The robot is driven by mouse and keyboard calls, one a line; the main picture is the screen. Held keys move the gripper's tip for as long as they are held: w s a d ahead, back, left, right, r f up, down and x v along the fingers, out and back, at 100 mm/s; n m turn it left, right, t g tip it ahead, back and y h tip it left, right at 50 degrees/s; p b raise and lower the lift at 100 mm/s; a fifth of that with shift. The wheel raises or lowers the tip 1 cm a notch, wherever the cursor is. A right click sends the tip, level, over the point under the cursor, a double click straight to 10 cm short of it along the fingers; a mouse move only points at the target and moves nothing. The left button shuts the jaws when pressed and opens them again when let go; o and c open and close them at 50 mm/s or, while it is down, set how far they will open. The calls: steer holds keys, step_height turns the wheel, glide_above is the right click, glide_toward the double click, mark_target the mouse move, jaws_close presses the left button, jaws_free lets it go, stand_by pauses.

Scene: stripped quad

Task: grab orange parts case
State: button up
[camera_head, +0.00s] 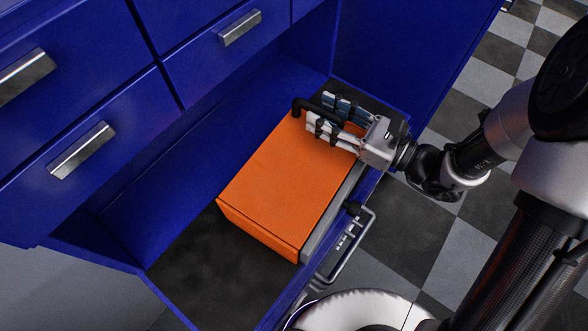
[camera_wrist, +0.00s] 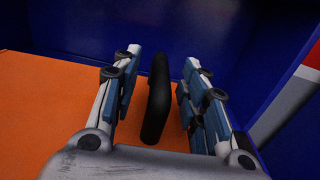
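The orange parts case (camera_head: 283,185) lies flat on the dark floor of an open blue compartment in the head view. A black handle (camera_head: 301,106) stands at its far end, and in the wrist view the handle (camera_wrist: 157,97) rises between my fingers. My gripper (camera_head: 321,114) is over the far right end of the case. In the wrist view my gripper (camera_wrist: 159,72) is open, with a finger on each side of the handle and visible gaps on both sides. The orange surface also shows at left in the wrist view (camera_wrist: 45,110).
The blue drawer (camera_head: 190,150) has raised walls around the case, and its dark bottom (camera_head: 205,275) is clear at the near end. Closed drawers with metal handles (camera_head: 82,150) rise at left. A grey metal handle (camera_head: 348,245) is on the drawer's right side, above checkered floor.

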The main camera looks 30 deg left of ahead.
steer(key=shift+c, duration=0.2)
jaws_close()
stand_by(0.3)
steer(key=shift+r, duration=0.1)
stand_by(0.7)
